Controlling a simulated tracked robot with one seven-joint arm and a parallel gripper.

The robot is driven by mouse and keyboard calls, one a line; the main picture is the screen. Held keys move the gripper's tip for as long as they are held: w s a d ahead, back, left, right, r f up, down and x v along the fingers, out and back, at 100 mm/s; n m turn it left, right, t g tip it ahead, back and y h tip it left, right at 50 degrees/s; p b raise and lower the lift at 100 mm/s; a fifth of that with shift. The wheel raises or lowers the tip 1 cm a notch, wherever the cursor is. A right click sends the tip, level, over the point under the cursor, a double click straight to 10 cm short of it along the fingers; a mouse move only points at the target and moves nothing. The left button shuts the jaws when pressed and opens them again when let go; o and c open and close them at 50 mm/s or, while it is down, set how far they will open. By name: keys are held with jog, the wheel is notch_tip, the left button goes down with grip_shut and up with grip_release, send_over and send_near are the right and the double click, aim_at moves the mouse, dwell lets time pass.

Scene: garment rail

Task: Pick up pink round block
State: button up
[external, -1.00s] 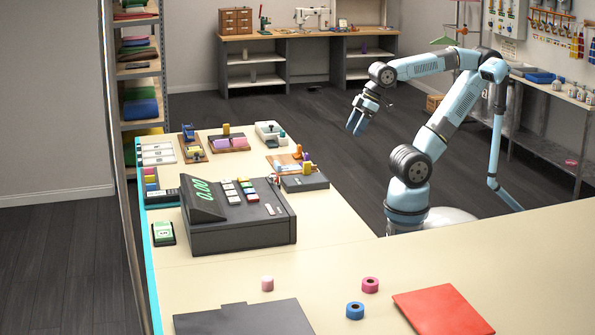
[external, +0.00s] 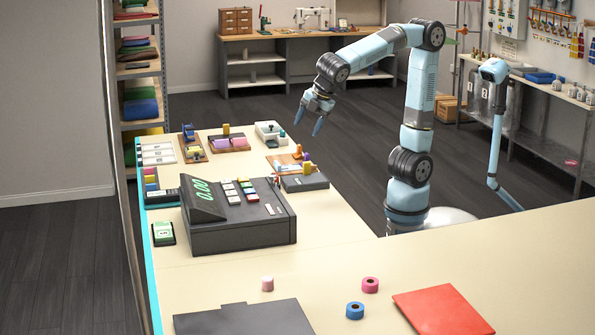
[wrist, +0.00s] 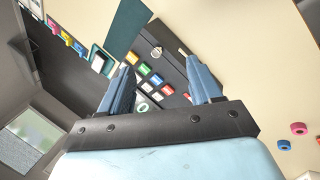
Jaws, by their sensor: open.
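A small pale pink round block (external: 267,284) stands upright on the near part of the counter in the external view. A darker pink ring with a hole (external: 370,285) lies to its right; a pink ring also shows at the right of the wrist view (wrist: 298,128). My gripper (external: 309,120) is in the air at the counter's far right side, well away from both pink things. Its two blue fingers (wrist: 161,60) are apart, with nothing held between them. I cannot make out the pale pink block in the wrist view.
A dark cash register (external: 240,228) stands on the counter between my gripper and the pink things. A blue ring (external: 355,310), a red sheet (external: 443,311) and a dark grey sheet (external: 245,319) lie nearby. Small block trays crowd the far end.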

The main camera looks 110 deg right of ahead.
jog(key=w+a+f+n+h, duration=0.2)
jog(key=w+a+n, duration=0.3)
jog(key=w+a, duration=0.55)
jog(key=n+t+h, duration=0.3)
jog(key=n+t, duration=0.4)
jog(key=n, duration=0.7)
send_over(271, 279)
jog(key=s+a, duration=0.7)
jog(key=s, duration=0.2)
notch_tip(271, 279, down, 20)
jog(key=shift+d, duration=0.1)
jog(key=x, duration=0.7)
jog(key=shift+d+f, duration=0.1)
jog(key=shift+d, duration=0.05)
jog(key=shift+x, duration=3.25)
jog(key=shift+f, duration=0.15)
jog(key=shift+c, duration=0.5)
jog(key=shift+s, duration=0.1)
jog(key=c, duration=0.9)
